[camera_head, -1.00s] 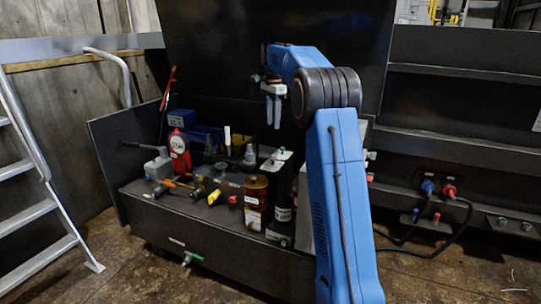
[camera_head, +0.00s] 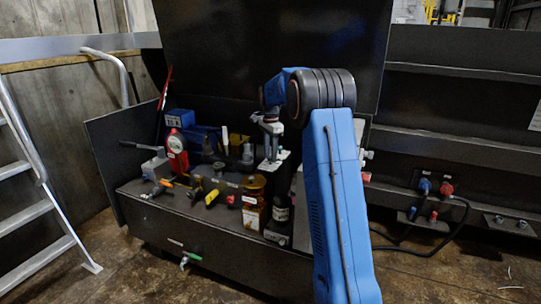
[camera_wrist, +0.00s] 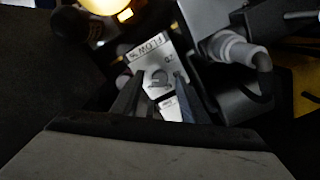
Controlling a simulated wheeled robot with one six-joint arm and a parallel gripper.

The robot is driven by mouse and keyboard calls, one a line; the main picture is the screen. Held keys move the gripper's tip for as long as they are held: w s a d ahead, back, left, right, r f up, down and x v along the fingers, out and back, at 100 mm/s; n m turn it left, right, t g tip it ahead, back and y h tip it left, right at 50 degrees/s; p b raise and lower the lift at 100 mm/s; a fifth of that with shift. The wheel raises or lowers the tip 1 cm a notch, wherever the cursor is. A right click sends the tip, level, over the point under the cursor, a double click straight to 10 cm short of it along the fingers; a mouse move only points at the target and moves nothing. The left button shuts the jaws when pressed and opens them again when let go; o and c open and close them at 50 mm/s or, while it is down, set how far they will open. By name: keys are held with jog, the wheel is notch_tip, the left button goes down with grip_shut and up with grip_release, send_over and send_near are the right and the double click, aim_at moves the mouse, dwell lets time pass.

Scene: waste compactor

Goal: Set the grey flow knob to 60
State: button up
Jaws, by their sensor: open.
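The flow plate (camera_wrist: 150,57), a pale plate with "FLOW %" printed on it, appears upside down in the wrist view. The grey flow knob (camera_wrist: 159,79) sits on this plate, between my two fingertips. My gripper (camera_wrist: 160,75) is open, with one finger on each side of the knob; I cannot tell whether they touch it. In the head view my gripper (camera_head: 271,148) points down over the pale plate (camera_head: 282,156), and the knob cannot be made out there. The knob's exact setting is too small to read.
A grey fitting with a hose (camera_wrist: 238,50) stands close right of the plate in the wrist view.

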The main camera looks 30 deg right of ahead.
jog(key=shift+f, duration=0.25)
grip_shut()
jog(key=shift+n, duration=0.3)
